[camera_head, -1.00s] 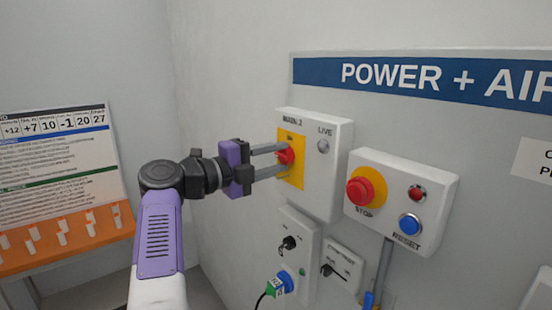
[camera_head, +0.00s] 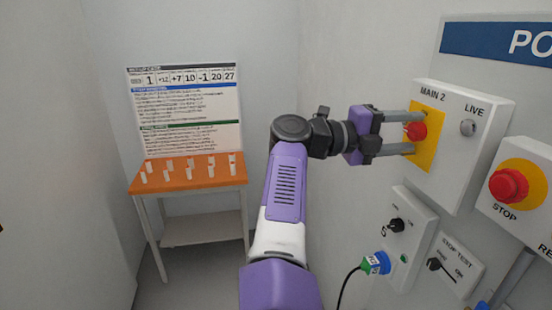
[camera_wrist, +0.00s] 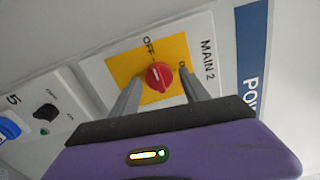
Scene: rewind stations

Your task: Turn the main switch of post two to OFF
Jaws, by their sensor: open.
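The MAIN 2 box (camera_head: 478,127) is a white wall box with a yellow plate (camera_head: 432,118) and a red rotary switch (camera_head: 416,131). In the wrist view the red switch (camera_wrist: 158,77) has a small pale mark, and OFF is printed at its upper left. The other label, at its right, is partly hidden by a finger; I cannot tell surely which label the mark points to. My gripper (camera_head: 408,133) is open, one finger on each side of the switch. It also shows in the wrist view (camera_wrist: 159,80); I cannot tell whether the fingers touch the switch.
The LIVE lamp (camera_head: 467,128) looks grey. A red STOP button (camera_head: 508,186) is at the right. Below are a key-switch box (camera_head: 409,228), a blue plug (camera_head: 376,262) with a cable and a STOP TEST box (camera_head: 455,265). An orange table (camera_head: 188,174) stands at the back left.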

